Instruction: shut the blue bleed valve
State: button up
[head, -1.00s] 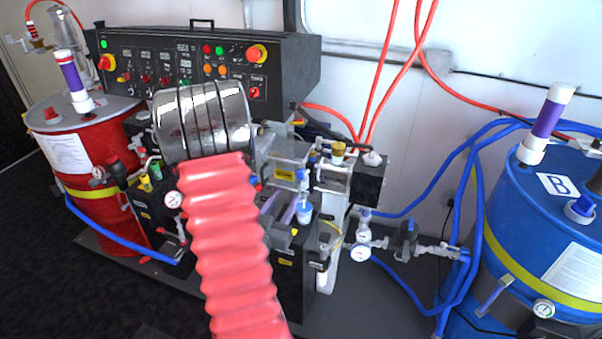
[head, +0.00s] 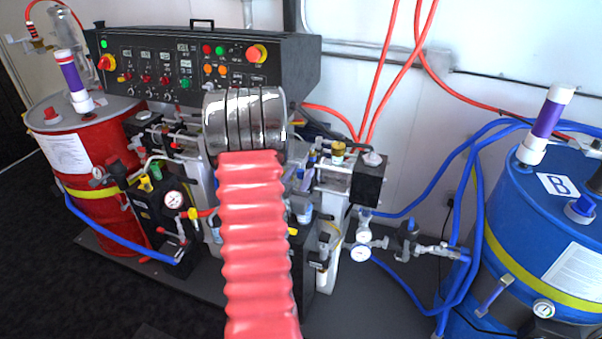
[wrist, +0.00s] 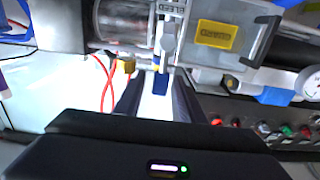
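A small blue lever (wrist: 160,82) shows in the wrist view, hanging from a pale metal valve stem (wrist: 167,42) under a plate with partly readable lettering that looks like "BLEED" (wrist: 173,8). I take it to be the blue bleed valve. My gripper (wrist: 157,92) is open, its two dark fingers apart, with the blue lever in line with the gap near the fingertips. I cannot tell whether either finger touches it. In the head view my red-sleeved arm hides the gripper and the valve.
A clear block with a yellow label (wrist: 214,34) and a pressure gauge (wrist: 312,84) lie right of the lever. A brass-coloured fitting (wrist: 125,66) is close by my left finger. The control panel (head: 150,65) stands behind; a blue drum (head: 520,250) stands at right.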

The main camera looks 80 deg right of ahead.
jog(key=shift+d, duration=0.3)
jog(key=shift+c, duration=0.5)
grip_shut()
jog(key=shift+s+d, duration=0.1)
jog(key=shift+d, duration=0.1)
jog(key=shift+a, duration=0.15)
